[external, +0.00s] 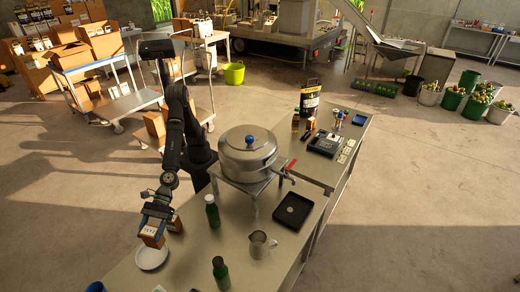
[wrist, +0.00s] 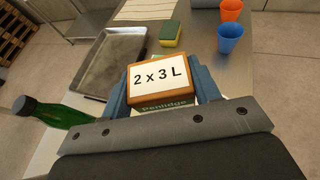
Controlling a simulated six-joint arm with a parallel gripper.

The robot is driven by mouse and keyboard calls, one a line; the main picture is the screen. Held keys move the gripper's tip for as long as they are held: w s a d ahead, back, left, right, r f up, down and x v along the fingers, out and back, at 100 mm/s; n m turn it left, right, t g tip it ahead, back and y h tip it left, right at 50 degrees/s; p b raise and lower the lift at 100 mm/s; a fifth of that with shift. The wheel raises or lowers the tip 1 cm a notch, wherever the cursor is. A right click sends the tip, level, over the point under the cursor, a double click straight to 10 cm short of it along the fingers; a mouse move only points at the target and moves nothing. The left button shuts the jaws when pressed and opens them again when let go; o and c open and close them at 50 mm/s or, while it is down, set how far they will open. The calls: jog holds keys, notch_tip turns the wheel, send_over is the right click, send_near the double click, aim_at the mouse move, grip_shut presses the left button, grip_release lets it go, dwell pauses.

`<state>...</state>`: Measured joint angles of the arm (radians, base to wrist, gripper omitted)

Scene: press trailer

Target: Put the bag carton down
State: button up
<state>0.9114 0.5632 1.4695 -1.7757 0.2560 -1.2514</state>
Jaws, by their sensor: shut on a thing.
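The bag carton (external: 153,236) is a small brown box with a white label. In the wrist view the carton (wrist: 157,78) shows "2 x 3 L" on its label and green lettering on the side nearest the camera. My gripper (external: 158,216) is shut on it, pointing down near the front end of the steel table. In the wrist view the blue fingers of my gripper (wrist: 160,90) press on its left and right sides. In the external view the carton overlaps the far rim of a white round plate (external: 152,258). I cannot tell whether its underside touches anything.
Green bottles (external: 212,212) (external: 221,273) and a metal jug (external: 259,245) stand right of the carton. A large lidded pot (external: 247,152) is farther back. A metal tray (wrist: 113,62), sponge (wrist: 171,35) and cups (wrist: 230,38) show in the wrist view.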

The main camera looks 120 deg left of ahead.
notch_tip(320, 180, down, 3)
jog(key=s+d, duration=0.3)
send_over(178, 274)
notch_tip(178, 274, down, 7)
jog(key=shift+w+f, duration=0.1)
jog(key=shift+f, duration=2.15)
jog(key=shift+f, duration=0.15)
jog(key=o, duration=1.1)
jog(key=shift+c, duration=0.2)
